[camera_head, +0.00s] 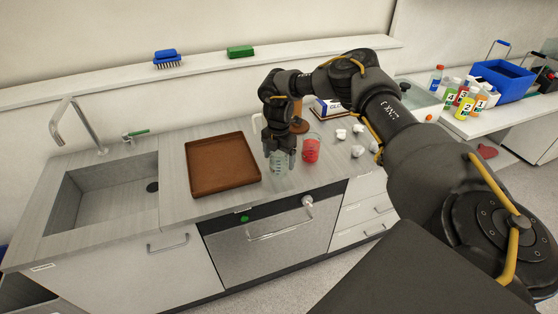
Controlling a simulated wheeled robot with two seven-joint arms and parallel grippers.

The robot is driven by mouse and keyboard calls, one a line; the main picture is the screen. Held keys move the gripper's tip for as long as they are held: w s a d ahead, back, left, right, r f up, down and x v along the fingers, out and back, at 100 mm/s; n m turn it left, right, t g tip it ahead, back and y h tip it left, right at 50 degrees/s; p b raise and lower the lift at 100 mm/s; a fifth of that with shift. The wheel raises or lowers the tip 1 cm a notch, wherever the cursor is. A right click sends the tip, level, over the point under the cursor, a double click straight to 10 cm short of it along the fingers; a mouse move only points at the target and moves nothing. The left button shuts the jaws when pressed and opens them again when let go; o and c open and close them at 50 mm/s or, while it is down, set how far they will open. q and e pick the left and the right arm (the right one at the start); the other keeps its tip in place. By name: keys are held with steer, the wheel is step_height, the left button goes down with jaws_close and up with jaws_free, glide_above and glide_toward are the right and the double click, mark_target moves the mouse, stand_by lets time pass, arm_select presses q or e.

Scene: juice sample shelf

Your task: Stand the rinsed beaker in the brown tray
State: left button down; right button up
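A clear beaker (279,165) is on or just above the counter, right of the brown tray (221,192). It looks upright. The tray lies flat and empty on the counter between the sink and the beaker. My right gripper (280,153) points down at the clear beaker, with its fingers at the beaker's upper part. The fingers hide the rim, and I cannot tell whether they are closed on it. A second beaker with red contents (311,152) stands just to the right. My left gripper is not in view.
The sink (105,192) with its tap (78,122) is on the left. Several crumpled white pieces (357,150) lie right of the red beaker. A brown stand (299,125) and a box (328,108) are behind. Bottles (466,104) and a blue crate (503,80) stand far right.

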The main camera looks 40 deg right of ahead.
steer(key=c, duration=0.9)
steer(key=shift+c, duration=0.9)
